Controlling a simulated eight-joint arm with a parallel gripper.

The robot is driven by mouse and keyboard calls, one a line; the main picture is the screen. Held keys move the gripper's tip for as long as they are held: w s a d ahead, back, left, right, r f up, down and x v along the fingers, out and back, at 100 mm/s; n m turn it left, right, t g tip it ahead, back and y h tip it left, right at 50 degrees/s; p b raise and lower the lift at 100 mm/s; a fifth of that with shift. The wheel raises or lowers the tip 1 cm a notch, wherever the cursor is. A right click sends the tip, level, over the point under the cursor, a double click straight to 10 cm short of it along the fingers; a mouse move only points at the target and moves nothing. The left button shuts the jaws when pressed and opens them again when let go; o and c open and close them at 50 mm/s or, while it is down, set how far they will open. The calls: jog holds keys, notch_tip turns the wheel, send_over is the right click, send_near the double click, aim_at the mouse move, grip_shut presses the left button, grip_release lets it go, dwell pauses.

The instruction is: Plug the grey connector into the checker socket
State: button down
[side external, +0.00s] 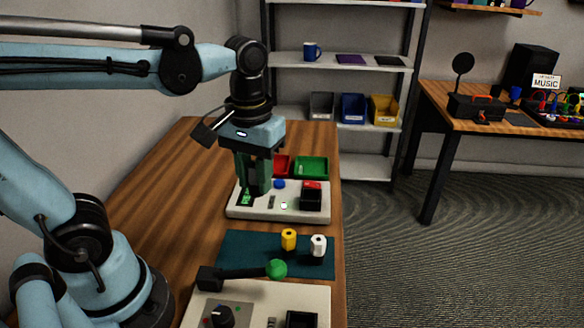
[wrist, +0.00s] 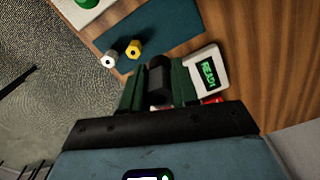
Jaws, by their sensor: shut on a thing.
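My gripper (side external: 254,186) is over the left part of the white checker unit (side external: 236,211) in the side view. In the wrist view my gripper (wrist: 157,90) is shut on the dark grey connector (wrist: 159,80), held between two green fingers. In the side view the fingers hide the connector. The checker's lit green display reads READY in the wrist view (wrist: 208,72), right of the fingers. The checker socket cannot be made out clearly, and I cannot tell whether the connector touches the unit.
A yellow connector (side external: 289,238) and a white connector (side external: 318,245) stand on the teal mat (side external: 240,245). A black-and-red block (side external: 311,196) rises from the checker's right side. Red (side external: 283,165) and green (side external: 311,168) trays lie behind. A green-knobbed lever (side external: 276,268) is in front.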

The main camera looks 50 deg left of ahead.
jog(key=shift+w, duration=0.55)
jog(key=shift+w+a+f, duration=0.25)
jog(key=shift+w+f, duration=0.85)
jog(key=shift+w, duration=1.2)
jog(key=shift+w+a+f, duration=0.3)
jog(key=shift+w+f, duration=0.75)
jog(key=shift+w, duration=1.2)
jog(key=shift+w+a+f, duration=0.25)
jog(key=shift+w+f, duration=0.85)
jog(key=shift+w, duration=1.2)
jog(key=shift+f, duration=1.85)
jog(key=c, duration=0.8)
grip_release()
jog(key=shift+o, duration=0.4)
